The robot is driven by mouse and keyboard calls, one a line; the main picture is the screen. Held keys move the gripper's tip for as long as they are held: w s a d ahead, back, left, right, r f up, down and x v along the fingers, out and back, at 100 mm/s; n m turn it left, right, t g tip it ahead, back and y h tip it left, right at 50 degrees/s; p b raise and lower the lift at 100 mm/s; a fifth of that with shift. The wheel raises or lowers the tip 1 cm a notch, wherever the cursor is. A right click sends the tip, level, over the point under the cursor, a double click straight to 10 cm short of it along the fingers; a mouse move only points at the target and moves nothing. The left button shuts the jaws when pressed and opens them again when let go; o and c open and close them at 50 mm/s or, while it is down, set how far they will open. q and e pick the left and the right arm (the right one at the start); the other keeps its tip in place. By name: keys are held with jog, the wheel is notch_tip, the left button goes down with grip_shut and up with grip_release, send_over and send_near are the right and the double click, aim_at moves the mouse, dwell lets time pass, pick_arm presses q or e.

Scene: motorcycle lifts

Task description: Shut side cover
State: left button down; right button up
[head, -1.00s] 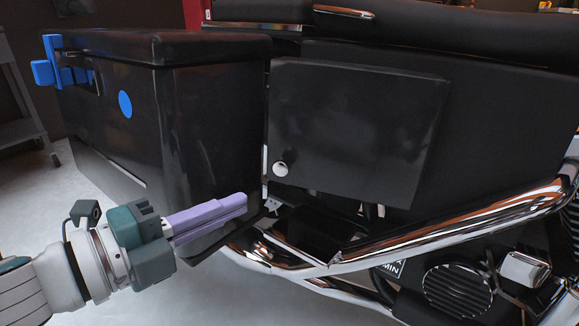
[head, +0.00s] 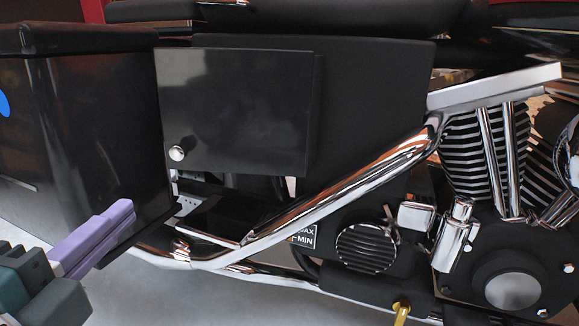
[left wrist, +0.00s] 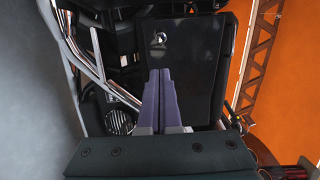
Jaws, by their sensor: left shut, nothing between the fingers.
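The side cover (head: 240,110) is a flat black panel on the motorcycle's flank, with a round silver knob (head: 177,153) near its lower left corner. A strip of its thickness shows along the right edge, and it stands out from the dark body behind it. I cannot tell how wide any gap is. My left gripper (head: 122,212) has purple fingers, shut and empty, at the lower left, beside the black side case and apart from the cover. In the left wrist view, the fingers (left wrist: 160,74) point toward the cover (left wrist: 200,55) and overlap it in the picture. My right gripper is not in view.
The black side case (head: 95,140) fills the left, close to my left gripper. A chrome pipe (head: 340,195) runs diagonally below the cover. The finned engine (head: 470,150) is at right. Grey floor (head: 200,300) is clear below.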

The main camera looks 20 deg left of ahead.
pick_arm(q)
jog(key=y, duration=0.1)
send_near(175, 155)
jog(key=b+x, duration=0.2)
jog(key=x, duration=0.3)
jog(key=shift+w+b, duration=0.3)
jog(key=shift+w, duration=0.1)
jog(key=shift+w+a, duration=0.15)
jog(key=shift+w, duration=0.4)
